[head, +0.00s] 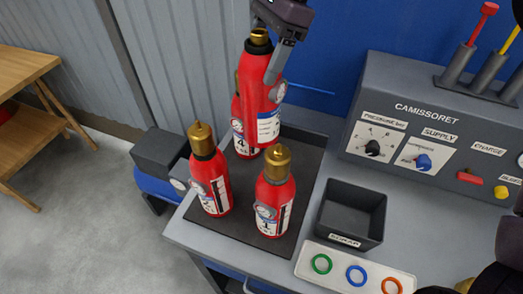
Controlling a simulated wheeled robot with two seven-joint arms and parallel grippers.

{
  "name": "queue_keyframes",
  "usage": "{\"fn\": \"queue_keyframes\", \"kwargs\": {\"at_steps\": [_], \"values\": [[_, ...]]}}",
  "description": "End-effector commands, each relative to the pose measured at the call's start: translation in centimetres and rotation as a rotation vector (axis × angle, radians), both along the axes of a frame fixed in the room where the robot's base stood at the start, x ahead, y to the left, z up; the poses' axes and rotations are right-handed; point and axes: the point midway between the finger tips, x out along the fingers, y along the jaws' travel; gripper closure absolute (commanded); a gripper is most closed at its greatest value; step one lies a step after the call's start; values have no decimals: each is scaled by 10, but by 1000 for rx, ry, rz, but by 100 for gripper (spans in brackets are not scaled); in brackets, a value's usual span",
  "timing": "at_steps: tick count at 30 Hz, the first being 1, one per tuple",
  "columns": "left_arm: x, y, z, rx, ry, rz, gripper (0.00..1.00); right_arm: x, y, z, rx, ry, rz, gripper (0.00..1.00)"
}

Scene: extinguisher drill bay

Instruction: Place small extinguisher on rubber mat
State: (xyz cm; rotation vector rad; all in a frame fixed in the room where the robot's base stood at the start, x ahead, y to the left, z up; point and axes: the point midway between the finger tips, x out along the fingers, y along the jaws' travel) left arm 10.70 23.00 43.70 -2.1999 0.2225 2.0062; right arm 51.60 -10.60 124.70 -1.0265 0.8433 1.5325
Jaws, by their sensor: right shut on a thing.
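My right gripper (271,72) comes down from the top and is shut on a red extinguisher (266,112) with a gold top, held upright. One finger shows against its side; the other is hidden. This extinguisher is over the back part of the dark rubber mat (302,163); I cannot tell whether its base touches the mat. A second red extinguisher (238,138) stands behind it, partly hidden. Two more gold-topped extinguishers stand on the mat in front, one at the left (211,184) and one at the right (273,205). My left gripper is not in view.
A black open bin (352,213) stands right of the mat, with a tray of coloured rings (355,275) in front. A grey control panel (428,125) fills the back right. A wooden shelf (25,68) stands at the far left. The mat's right strip is bare.

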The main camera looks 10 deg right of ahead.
Motion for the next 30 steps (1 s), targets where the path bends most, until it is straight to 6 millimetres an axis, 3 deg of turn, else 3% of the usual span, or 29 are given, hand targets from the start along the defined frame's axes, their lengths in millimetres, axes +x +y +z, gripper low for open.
{"fn": "queue_keyframes", "kwargs": {"at_steps": [3,12,15,23,30], "values": [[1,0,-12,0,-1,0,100,-1,0,-36,5,6,1,92],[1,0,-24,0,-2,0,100,0,0,-107,4,4,-1,92],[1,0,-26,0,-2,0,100,0,0,-123,4,2,-1,92],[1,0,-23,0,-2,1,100,0,0,-139,2,-1,0,92],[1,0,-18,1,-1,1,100,0,-1,-171,2,0,-1,92]]}}
